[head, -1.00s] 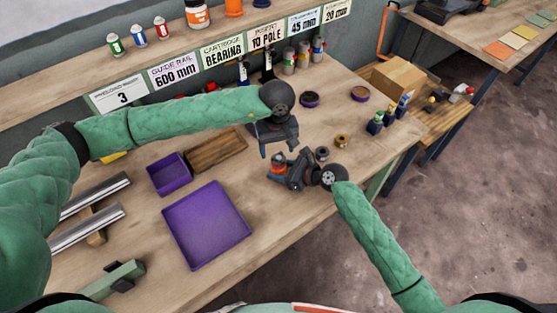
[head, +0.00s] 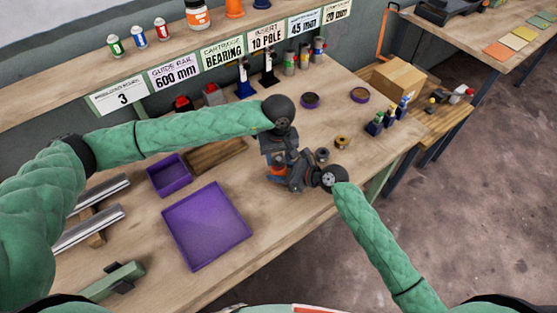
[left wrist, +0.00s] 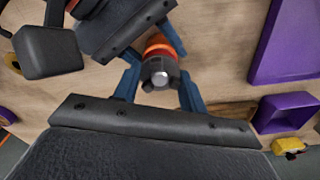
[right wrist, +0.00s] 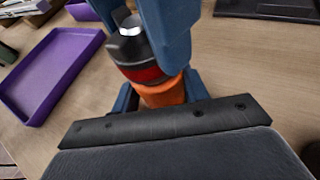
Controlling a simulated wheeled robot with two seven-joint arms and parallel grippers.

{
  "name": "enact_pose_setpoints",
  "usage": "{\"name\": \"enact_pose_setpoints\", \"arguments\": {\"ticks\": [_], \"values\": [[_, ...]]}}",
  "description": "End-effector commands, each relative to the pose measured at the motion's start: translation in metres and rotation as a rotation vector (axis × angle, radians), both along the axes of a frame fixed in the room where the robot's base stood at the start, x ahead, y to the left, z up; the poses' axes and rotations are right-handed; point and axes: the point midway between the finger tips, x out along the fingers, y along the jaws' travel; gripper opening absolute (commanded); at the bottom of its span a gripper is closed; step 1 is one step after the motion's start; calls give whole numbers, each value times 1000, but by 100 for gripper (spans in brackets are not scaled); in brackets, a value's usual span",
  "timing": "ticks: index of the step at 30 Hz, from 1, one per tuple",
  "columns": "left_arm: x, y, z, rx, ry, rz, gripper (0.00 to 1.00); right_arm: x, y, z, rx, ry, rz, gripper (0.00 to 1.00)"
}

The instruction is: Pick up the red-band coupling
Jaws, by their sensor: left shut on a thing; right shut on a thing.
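The red-band coupling (right wrist: 138,58) is a dark cylinder with a red band and a metal-tipped top. It stands on an orange cylinder (right wrist: 163,92) in the right wrist view. My left gripper (left wrist: 158,82) is shut on the coupling from above; its dark top (left wrist: 160,72) shows between the blue fingers. My right gripper (right wrist: 160,98) is shut on the orange cylinder below. In the head view, the two grippers meet over the bench, and only a little orange (head: 278,170) shows. The left fingers hide part of the coupling.
A large purple tray (head: 208,225), a small purple bin (head: 168,176) and a wooden board (head: 216,155) lie left of the grippers. Small rings (head: 342,142) lie to the right. Metal rails (head: 88,228) lie at far left. A labelled shelf (head: 222,50) runs behind.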

Motion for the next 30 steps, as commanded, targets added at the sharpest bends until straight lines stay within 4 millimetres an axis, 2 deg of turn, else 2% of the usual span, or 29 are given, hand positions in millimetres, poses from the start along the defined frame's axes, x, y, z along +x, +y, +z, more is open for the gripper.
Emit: {"name": "enact_pose_setpoints", "arguments": {"ticks": [4, 7, 15, 21, 30], "values": [[0, 0, 4, -1, -1, 0, 11, 0, 0, 0, -1, 0, 0, 10], [1, 0, 15, 0, -2, 0, 11, 0, 0, 0, -1, 0, 0, 10], [1, 0, 64, -1, -3, -1, 11, 0, 0, -1, -1, 0, 0, 10], [1, 0, 90, 1, -2, 1, 11, 0, 0, -1, -1, 0, 0, 10], [0, 0, 101, 0, 0, 0, 11, 0, 0, -1, -1, 0, 0, 10]]}}
